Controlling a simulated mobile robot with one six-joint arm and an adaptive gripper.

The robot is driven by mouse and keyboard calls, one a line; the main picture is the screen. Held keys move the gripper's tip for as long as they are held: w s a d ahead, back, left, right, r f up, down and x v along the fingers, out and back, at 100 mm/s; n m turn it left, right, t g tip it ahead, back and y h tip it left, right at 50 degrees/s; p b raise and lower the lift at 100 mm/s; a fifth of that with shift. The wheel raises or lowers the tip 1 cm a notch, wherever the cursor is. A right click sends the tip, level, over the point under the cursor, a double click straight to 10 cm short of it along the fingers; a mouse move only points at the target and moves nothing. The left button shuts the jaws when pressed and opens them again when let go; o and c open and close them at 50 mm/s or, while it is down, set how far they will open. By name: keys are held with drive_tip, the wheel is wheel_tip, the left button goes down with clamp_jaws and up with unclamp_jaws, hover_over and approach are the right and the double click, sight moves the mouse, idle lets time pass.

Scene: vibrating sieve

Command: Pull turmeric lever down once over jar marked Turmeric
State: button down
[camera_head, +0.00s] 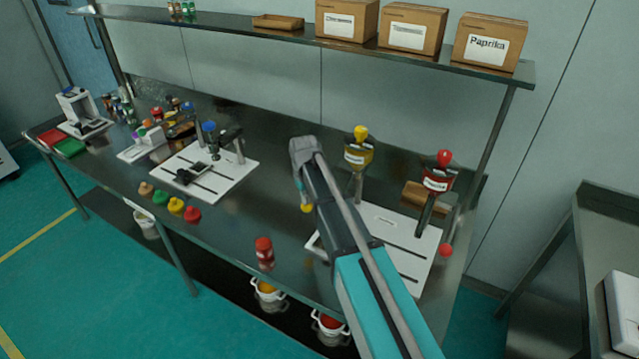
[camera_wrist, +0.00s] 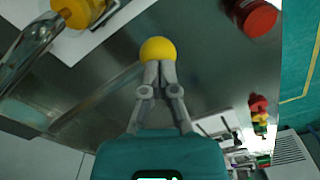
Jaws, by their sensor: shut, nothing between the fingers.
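The turmeric dispenser (camera_head: 358,156) is a yellow hopper with a white label, on a post at the back of a white board. Its lever ends in a yellow ball knob (camera_head: 306,208), also in the wrist view (camera_wrist: 157,49). My gripper (camera_head: 303,198) is just above the knob. In the wrist view my gripper (camera_wrist: 158,68) has its fingertips together at the knob's edge, seemingly touching it, not around it. A yellow cylinder (camera_wrist: 78,11) shows at the wrist view's top left; I cannot tell whether it is the Turmeric jar. No jar label is readable; my arm hides part of the board.
A red dispenser (camera_head: 438,180) with a red knob (camera_head: 445,250) stands to the right on the white board (camera_head: 405,262). A red-lidded jar (camera_head: 265,253) stands at the table's front edge. Coloured lids and another board (camera_head: 225,180) lie left. A shelf with boxes (camera_head: 488,42) runs above.

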idle(0.4)
wheel_tip(320, 180, up, 10)
drive_tip(key=p, duration=0.9)
drive_tip(key=shift+f+p, duration=0.2)
drive_tip(key=shift+p, duration=0.15)
drive_tip(key=shift+s, duration=0.1)
idle(0.4)
drive_tip(key=s+d+m, duration=0.2)
drive_tip(key=s+d, duration=0.5)
drive_tip(key=s, duration=0.3)
drive_tip(key=s+d+f+m+b, duration=0.1)
drive_tip(key=s+d+m, duration=0.2)
drive_tip(key=s+d, duration=0.5)
drive_tip(key=s, duration=0.3)
drive_tip(key=shift+s+d+f, duration=0.15)
drive_tip(key=shift+s+d, duration=0.05)
drive_tip(key=shift+s, duration=0.1)
idle(0.8)
